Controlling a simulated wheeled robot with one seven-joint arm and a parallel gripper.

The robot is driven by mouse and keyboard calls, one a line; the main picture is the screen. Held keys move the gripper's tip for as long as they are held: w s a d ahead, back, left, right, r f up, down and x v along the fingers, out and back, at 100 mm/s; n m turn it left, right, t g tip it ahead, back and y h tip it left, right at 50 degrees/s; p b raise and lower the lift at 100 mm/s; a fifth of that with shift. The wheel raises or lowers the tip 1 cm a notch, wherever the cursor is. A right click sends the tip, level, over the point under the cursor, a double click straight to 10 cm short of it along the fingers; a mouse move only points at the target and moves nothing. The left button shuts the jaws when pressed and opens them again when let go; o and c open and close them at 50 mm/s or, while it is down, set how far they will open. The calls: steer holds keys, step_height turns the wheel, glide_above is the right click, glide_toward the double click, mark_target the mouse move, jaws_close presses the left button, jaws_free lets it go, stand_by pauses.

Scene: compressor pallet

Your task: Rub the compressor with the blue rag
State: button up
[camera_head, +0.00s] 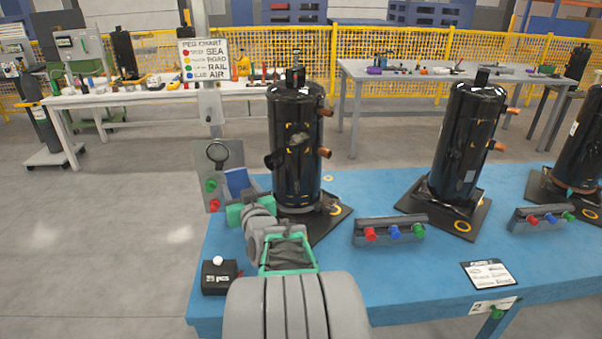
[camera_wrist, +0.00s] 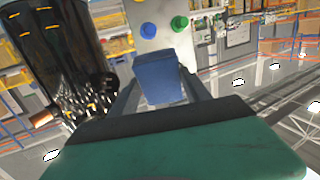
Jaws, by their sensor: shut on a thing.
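A black, upright cylindrical compressor (camera_head: 297,150) with copper stubs stands on a dark base plate on the blue table. It also fills the left of the wrist view (camera_wrist: 55,45). My gripper (camera_head: 238,190) is low, just left of this compressor. It is shut on the blue rag (camera_head: 237,181), a small folded block that shows between the fingers in the wrist view (camera_wrist: 158,80). The rag appears apart from the compressor's side. Two more black compressors stand to the right, one mid-table (camera_head: 466,140) and one at the right edge (camera_head: 580,150).
A grey panel (camera_head: 200,160) with a ring and coloured knobs stands left of the rag, close to my gripper. Holders with coloured plugs (camera_head: 390,231) (camera_head: 543,218), a black box (camera_head: 219,277) and a label card (camera_head: 488,274) lie on the blue table (camera_head: 350,285).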

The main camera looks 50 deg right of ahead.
steer(key=s+d+r+m+g+h, duration=0.1)
steer(key=s+d+r+m+h, duration=0.1)
steer(key=s+d+r+h, duration=0.25)
steer(key=s+d+r+m+h, duration=0.1)
steer(key=s+d+m+h, duration=0.15)
steer(key=s+d, duration=0.45)
steer(key=shift+n+h, duration=0.25)
steer(key=shift+h, duration=0.05)
steer(key=shift+w+d+r+p, duration=0.1)
steer(key=shift+w+d+p, duration=0.65)
steer(key=shift+w+d, duration=0.95)
steer(key=shift+d, duration=0.1)
steer(key=shift+w+d, duration=0.6)
steer(key=shift+r, duration=0.15)
